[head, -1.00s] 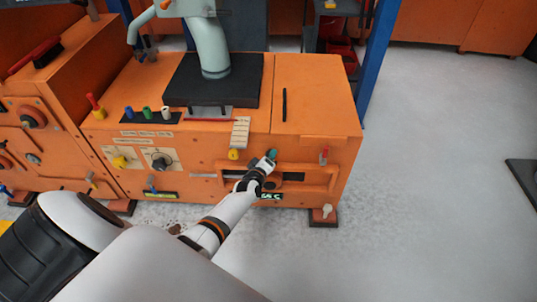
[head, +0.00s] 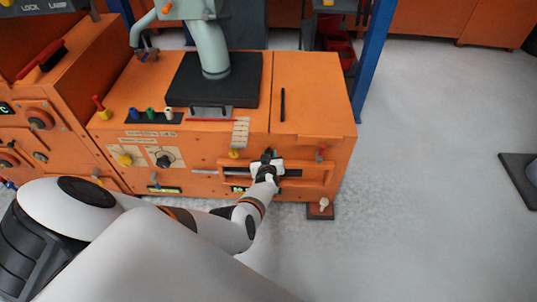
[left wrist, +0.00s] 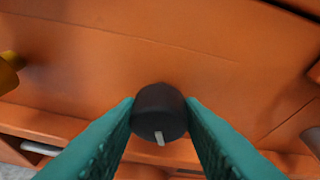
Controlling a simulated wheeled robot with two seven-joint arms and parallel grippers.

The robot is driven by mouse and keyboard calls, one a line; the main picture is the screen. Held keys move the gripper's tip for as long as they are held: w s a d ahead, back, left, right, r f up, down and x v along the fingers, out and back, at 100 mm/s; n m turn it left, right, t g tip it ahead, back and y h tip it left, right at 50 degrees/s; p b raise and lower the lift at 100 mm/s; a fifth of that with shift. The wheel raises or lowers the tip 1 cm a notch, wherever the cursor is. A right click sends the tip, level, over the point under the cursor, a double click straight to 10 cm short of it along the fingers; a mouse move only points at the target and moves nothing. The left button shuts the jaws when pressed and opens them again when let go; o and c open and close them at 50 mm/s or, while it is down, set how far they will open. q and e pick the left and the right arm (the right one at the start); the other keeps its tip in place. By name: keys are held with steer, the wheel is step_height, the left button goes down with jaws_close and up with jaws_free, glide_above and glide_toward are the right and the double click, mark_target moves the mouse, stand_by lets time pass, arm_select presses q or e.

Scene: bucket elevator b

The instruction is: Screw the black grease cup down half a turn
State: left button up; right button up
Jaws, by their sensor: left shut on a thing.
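The black grease cup (left wrist: 159,112) shows in the left wrist view as a dark round knob with a pale mark on its lower edge. It stands out from the orange front panel. My left gripper (left wrist: 160,118), with teal fingers, is shut on the cup, one finger on each side. My right gripper is not in view.
The orange machine (head: 315,90) has a yellow knob (head: 234,154) just left of my gripper and a red-handled valve (head: 320,154) to the right. A ribbed cream tag (head: 240,131) hangs above. The grey floor at right is mostly clear.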

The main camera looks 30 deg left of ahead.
arm_select(q)
steer(key=shift+d+f+m+g+y, duration=0.15)
steer(key=shift+m+g+y, duration=0.15)
steer(key=shift+m+y, duration=0.3)
steer(key=shift+m+g+y+b, duration=0.3)
steer(key=shift+m+b, duration=0.05)
steer(key=shift+m, duration=0.35)
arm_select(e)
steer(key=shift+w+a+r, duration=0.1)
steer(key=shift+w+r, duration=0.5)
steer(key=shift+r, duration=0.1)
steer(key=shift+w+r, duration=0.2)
arm_select(q)
steer(key=o, duration=1)
steer(key=shift+c, duration=0.2)
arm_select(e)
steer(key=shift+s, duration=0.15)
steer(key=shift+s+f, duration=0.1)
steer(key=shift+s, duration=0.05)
